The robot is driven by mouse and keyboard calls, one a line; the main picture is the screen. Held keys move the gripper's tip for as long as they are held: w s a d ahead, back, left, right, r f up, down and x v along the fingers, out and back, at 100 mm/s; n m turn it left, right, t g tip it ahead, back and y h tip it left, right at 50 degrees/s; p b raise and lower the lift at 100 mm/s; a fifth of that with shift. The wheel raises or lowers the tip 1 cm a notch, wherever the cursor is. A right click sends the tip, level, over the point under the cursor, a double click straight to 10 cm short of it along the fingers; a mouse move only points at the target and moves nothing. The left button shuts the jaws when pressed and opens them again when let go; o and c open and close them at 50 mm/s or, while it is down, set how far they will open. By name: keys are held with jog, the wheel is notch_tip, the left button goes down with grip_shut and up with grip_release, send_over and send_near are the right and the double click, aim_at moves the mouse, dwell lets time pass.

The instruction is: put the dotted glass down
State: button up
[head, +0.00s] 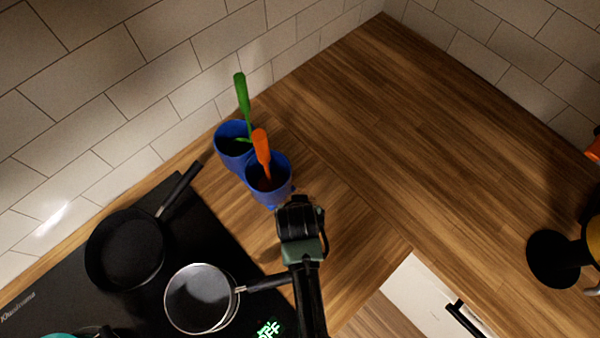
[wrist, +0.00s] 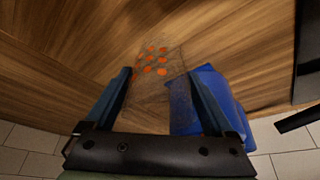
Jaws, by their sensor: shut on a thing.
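The dotted glass (wrist: 156,62) is clear with orange dots. It shows in the wrist view between the two fingers of my gripper (wrist: 160,82), which is shut on it. In the head view my gripper (head: 301,207) is over the wooden counter (head: 345,120), just in front of the blue cups, and hides the glass. I cannot tell whether the glass touches the counter.
A blue cup (head: 281,190) with an orange utensil (head: 262,150) stands close by my gripper. Another blue cup (head: 228,148) with a green utensil (head: 242,95) is behind. The hob at left holds a black pan (head: 125,250) and a saucepan (head: 198,300).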

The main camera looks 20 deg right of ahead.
jog(key=o, duration=1.5)
jog(key=shift+f, duration=0.1)
